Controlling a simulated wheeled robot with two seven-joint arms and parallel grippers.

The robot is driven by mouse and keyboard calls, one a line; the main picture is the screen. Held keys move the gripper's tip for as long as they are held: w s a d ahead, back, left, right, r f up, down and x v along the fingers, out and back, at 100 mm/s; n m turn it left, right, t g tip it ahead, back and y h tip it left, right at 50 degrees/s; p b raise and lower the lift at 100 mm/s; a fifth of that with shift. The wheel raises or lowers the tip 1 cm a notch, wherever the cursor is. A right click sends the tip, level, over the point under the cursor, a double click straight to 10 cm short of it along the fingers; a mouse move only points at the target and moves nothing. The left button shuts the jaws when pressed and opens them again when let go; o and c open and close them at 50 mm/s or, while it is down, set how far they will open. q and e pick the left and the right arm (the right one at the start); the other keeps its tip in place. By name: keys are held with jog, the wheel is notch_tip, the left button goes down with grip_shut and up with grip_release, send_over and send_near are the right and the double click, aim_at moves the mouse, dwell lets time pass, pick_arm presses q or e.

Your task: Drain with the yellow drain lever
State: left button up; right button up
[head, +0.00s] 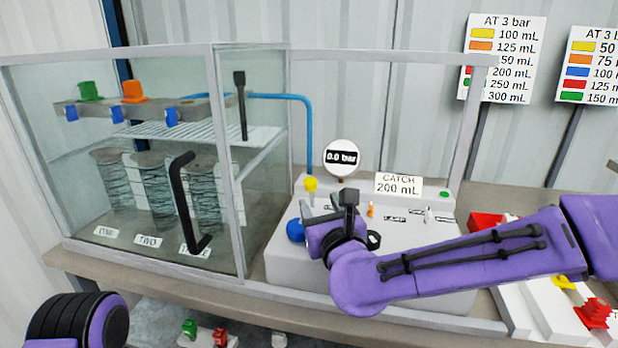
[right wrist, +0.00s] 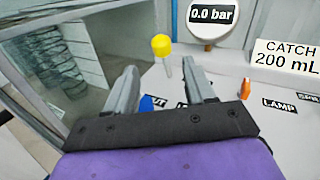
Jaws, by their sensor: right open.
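The yellow drain lever (head: 310,184) stands upright on the white control panel (head: 285,268), with a yellow knob on a pale stem. In the right wrist view its yellow knob (right wrist: 161,45) shows just beyond my fingertips, near the middle of the gap. My right gripper (head: 318,212) is over the panel in front of the lever; its fingers are mostly hidden behind the wrist in the head view. The open fingers (right wrist: 160,76) hold nothing and appear apart from the knob. My left gripper is out of view; only part of my left arm shows at lower left.
The gauge (head: 340,157) reads 0.0 bar and the catch sign (head: 398,184) reads 200 mL. A glass case (head: 228,160) with a black handle stands left of the panel. A blue knob (head: 296,230) is close to my right gripper. An orange switch (head: 371,210) is right of it.

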aim_at(312, 187)
jog(key=w, duration=0.3)
jog(key=w+p, duration=0.1)
jog(key=w, duration=0.2)
jog(key=w+a+p, duration=0.1)
jog(key=w, duration=0.2)
jog(key=shift+w+r, duration=0.1)
jog(key=shift+w, duration=0.05)
jog(key=shift+c, duration=0.3)
